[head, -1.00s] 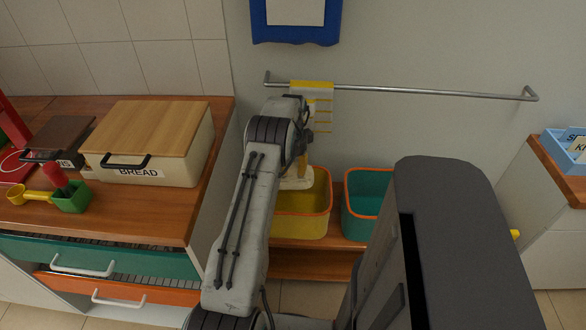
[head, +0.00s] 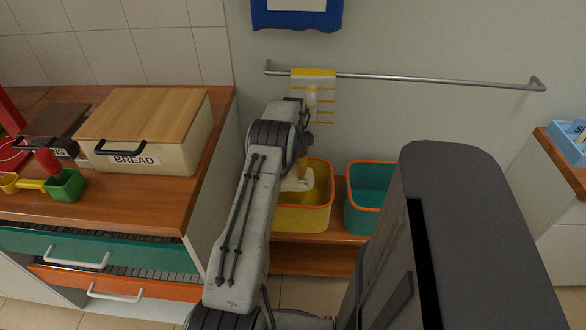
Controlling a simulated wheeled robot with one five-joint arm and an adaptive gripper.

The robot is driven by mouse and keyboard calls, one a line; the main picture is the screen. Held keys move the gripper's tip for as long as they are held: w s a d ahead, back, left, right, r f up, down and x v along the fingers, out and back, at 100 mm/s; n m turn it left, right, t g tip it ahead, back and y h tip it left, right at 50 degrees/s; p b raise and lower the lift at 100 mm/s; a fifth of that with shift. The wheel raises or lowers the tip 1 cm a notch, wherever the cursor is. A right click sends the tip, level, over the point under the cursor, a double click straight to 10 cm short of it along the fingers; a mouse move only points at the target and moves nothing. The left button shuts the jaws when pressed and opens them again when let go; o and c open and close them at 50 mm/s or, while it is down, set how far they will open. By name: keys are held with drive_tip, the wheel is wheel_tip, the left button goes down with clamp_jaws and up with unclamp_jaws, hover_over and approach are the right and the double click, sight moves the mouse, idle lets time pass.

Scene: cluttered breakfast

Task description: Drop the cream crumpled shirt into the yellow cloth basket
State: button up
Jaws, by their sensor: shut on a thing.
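The yellow cloth basket (head: 304,219) with an orange rim stands on a low wooden shelf below the rail. My gripper (head: 302,172) is at the end of my arm, over the left part of this basket and partly hidden by the arm. A cream crumpled shirt (head: 297,184) hangs below the gripper, at the basket's mouth. The gripper is shut on it. The fingertips are too small and covered to see clearly, and I cannot tell how far the shirt is inside the rim.
A teal basket (head: 366,197) stands just right of the yellow one. A metal rail (head: 430,79) with a yellow-striped towel (head: 326,92) runs above. A counter (head: 206,175) with a bread box (head: 163,160) is at left. My dark column blocks the lower right.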

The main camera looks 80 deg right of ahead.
drive_tip(key=shift+f+b, duration=5.5)
drive_tip(key=shift+f, duration=1.9)
drive_tip(key=shift+f+b, duration=0.65)
drive_tip(key=shift+f, duration=0.05)
drive_tip(key=o, duration=1.2)
drive_tip(key=shift+r, duration=0.1)
wheel_tip(320, 180, up, 12)
drive_tip(key=shift+r, duration=0.1)
